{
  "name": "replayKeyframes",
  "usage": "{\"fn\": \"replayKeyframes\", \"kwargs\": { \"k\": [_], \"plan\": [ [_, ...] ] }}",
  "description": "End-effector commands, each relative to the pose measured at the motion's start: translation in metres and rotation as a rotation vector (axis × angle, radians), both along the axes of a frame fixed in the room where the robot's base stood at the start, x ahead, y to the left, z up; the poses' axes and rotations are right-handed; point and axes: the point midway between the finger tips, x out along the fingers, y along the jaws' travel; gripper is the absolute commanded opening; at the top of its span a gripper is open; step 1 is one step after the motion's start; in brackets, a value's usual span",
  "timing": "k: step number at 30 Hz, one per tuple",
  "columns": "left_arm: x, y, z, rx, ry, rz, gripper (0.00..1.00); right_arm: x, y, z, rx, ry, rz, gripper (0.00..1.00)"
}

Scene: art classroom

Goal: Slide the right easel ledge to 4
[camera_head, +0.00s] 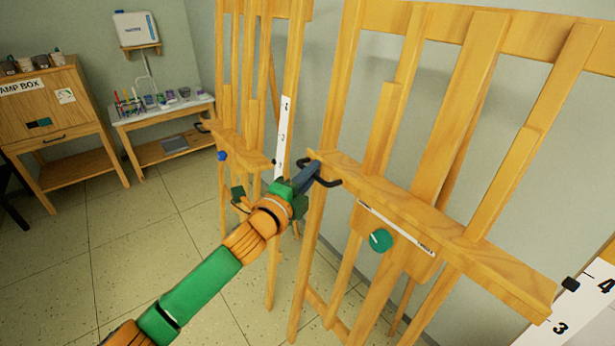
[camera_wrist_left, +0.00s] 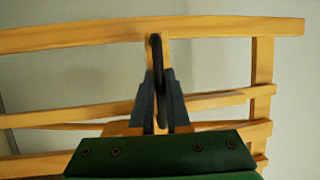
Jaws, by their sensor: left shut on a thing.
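The right easel's wooden ledge (camera_head: 430,222) runs from the middle of the head view down to the lower right. A dark handle (camera_head: 328,182) is at its left end. My left gripper (camera_head: 313,173) is shut on this handle; the left wrist view shows the handle (camera_wrist_left: 156,50) upright between the fingers (camera_wrist_left: 160,105). A white scale (camera_head: 582,310) at the lower right shows 3 and 4. A small black pointer (camera_head: 570,284) at the ledge's right end lies over its edge; I cannot tell its exact reading. My right gripper is not in view.
A green knob (camera_head: 380,240) is below the ledge. A second easel (camera_head: 228,90) with a blue knob (camera_head: 222,156) and a white scale (camera_head: 283,130) stands to the left. A side table (camera_head: 160,115) and a wooden cabinet (camera_head: 50,115) stand farther back. The floor between is clear.

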Motion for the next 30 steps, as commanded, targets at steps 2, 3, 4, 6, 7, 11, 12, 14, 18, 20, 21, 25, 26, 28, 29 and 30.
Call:
{"fn": "replayKeyframes", "kwargs": {
  "k": [2,3,4,6,7,11,12,14,18,20,21,25,26,28,29,30],
  "plan": [
    [0.001,-0.001,0.02,-0.002,-0.006,-0.001,0.0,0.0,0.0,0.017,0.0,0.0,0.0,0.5],
    [0.001,-0.001,0.023,-0.002,-0.005,-0.001,0.0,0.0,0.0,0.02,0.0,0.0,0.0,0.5],
    [0.001,-0.002,0.025,-0.002,-0.005,-0.001,0.0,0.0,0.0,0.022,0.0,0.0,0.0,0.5],
    [0.002,-0.002,0.028,-0.002,-0.005,-0.001,0.0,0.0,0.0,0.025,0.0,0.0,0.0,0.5],
    [0.002,-0.002,0.029,-0.002,-0.005,-0.001,0.0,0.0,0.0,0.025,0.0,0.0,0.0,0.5],
    [0.002,-0.002,0.03,-0.003,-0.005,-0.001,0.0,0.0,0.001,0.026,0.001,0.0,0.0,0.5],
    [0.002,-0.002,0.03,-0.004,-0.006,-0.001,0.0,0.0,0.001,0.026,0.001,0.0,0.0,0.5],
    [0.002,-0.002,0.031,-0.004,-0.007,-0.001,0.0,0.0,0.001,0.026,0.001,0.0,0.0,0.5],
    [0.002,-0.002,0.032,-0.005,-0.01,-0.001,0.0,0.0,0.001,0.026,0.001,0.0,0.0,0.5],
    [0.002,-0.002,0.033,-0.005,-0.011,-0.001,0.17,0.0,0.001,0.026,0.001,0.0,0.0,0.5],
    [0.002,-0.002,0.033,-0.006,-0.012,-0.001,0.28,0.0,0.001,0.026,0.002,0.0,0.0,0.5],
    [0.002,-0.002,0.031,-0.004,-0.008,-0.001,0.45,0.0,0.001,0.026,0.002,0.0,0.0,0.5],
    [0.002,-0.002,0.03,-0.003,-0.007,-0.001,0.45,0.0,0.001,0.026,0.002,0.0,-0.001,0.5],
    [0.002,-0.002,0.029,-0.003,-0.005,0.0,0.45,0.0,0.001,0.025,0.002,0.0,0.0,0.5],
    [0.002,-0.002,0.029,-0.003,-0.004,0.0,0.45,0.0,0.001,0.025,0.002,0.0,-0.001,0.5],
    [0.002,-0.002,0.029,-0.002,-0.003,0.0,0.45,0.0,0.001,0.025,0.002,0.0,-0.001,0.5]
  ]
}}
